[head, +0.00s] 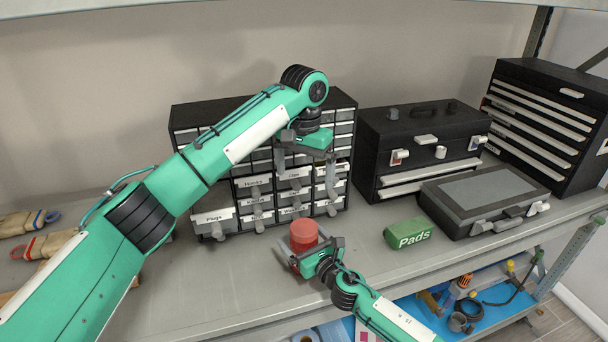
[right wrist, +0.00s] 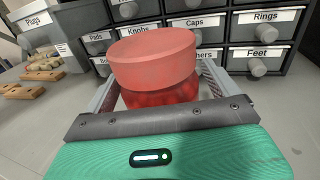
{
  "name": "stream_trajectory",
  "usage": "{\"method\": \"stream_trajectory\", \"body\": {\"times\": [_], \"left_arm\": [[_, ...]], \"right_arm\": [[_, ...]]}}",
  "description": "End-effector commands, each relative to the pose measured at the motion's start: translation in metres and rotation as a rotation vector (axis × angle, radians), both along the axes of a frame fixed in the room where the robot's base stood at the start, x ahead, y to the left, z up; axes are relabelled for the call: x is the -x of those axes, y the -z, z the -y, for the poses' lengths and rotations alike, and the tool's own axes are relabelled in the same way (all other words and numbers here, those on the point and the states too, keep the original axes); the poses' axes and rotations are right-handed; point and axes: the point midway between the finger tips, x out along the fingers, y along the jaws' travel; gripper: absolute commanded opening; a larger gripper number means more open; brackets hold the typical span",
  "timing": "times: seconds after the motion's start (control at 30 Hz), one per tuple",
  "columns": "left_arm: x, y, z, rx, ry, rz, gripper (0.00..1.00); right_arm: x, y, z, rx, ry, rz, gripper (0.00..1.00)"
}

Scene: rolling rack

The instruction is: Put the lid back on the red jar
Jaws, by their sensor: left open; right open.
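The red jar (head: 300,246) stands upright on the grey shelf in front of the drawer cabinet; its body also shows in the right wrist view (right wrist: 158,97). The lighter red lid (right wrist: 152,58) sits on top of the jar; I cannot tell whether it is fully seated. My right gripper (head: 308,255) is open at the jar, with one finger on each side of it, low below the lid. My left gripper (head: 306,168) is open and empty, fingers pointing down, above and behind the jar in front of the small drawers.
The drawer cabinet (head: 258,182) stands behind, with the Plugs drawer (head: 213,219) pulled out. A green Pads box (head: 408,232), a grey case (head: 484,199) and black toolboxes (head: 418,140) are to the right. Gloves (head: 42,246) lie at the left.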

Motion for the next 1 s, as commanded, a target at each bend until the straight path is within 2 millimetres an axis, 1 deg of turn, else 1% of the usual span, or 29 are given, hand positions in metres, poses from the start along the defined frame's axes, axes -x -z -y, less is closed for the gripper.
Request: {"method": "stream_trajectory", "body": {"times": [0.17, 0.5, 0.6, 0.8, 1.0], "left_arm": [[0.000, 0.005, 0.000, 0.000, 0.000, 0.000, 1.00], [0.000, 0.021, 0.000, 0.000, 0.000, 0.000, 1.00], [0.000, 0.025, 0.000, 0.000, 0.000, 0.000, 1.00], [0.000, 0.030, 0.000, 0.000, 0.000, 0.000, 1.00], [0.000, 0.030, 0.000, 0.000, 0.000, 0.000, 1.00]], "right_arm": [[0.021, 0.003, 0.014, 0.002, -0.001, -0.002, 0.92], [0.077, 0.004, 0.051, 0.002, 0.000, -0.002, 0.92], [0.091, 0.004, 0.059, 0.002, -0.001, -0.001, 0.92], [0.108, 0.002, 0.071, 0.001, 0.001, -0.002, 0.92], [0.112, 0.001, 0.073, 0.000, 0.000, -0.001, 0.92]]}}
